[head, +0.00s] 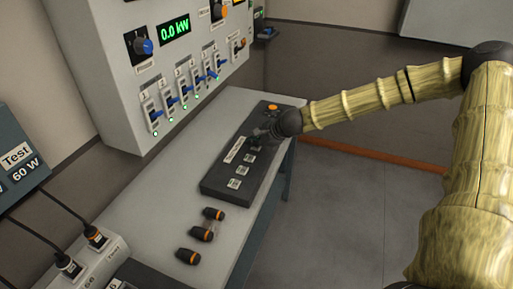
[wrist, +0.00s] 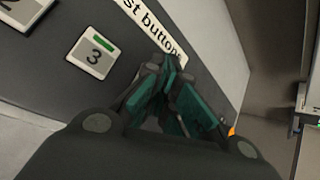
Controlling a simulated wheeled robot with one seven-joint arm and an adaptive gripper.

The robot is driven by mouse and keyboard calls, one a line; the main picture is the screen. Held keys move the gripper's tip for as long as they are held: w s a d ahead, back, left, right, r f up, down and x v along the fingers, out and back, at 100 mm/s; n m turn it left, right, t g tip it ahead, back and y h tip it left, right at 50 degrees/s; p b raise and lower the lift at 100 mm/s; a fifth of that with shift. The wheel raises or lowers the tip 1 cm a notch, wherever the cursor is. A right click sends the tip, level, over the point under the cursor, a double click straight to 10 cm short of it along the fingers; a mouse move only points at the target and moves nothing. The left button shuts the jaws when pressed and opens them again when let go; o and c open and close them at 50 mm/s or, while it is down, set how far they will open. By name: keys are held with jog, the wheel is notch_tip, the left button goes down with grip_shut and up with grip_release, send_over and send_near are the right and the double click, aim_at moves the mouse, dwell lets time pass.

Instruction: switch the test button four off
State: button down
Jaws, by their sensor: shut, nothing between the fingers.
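The dark test-button box (head: 216,182) lies on the table, with white square buttons in a row and a "Test buttons" label (head: 234,149). In the wrist view the button marked 3 (wrist: 92,54) shows a green bar. Part of button 2 (wrist: 22,8) shows at the top left corner. Button four is not visible; my gripper seems to hide it. My gripper (wrist: 168,72) is shut and empty, its fingertips over the box beside the label's end. In the head view my gripper (head: 260,134) is at the box's far half; contact cannot be told.
A wall panel (head: 110,75) with several blue-handled faders (head: 183,90) and a green 0.0 kW display (head: 175,30) stands behind the table. An orange button (head: 272,107) is at the box's far end. Loose black-and-orange plugs (head: 187,256) lie on the near table. Open floor (head: 350,200) is at right.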

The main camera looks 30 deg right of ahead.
aim_at(255, 148)
jog(key=shift+r, duration=0.1)
jog(key=shift+r+p, duration=0.35)
jog(key=shift+p, duration=0.15)
dwell(0.3)
notch_tip(255, 148, up, 6)
jog(key=p, duration=0.5)
dwell(1.6)
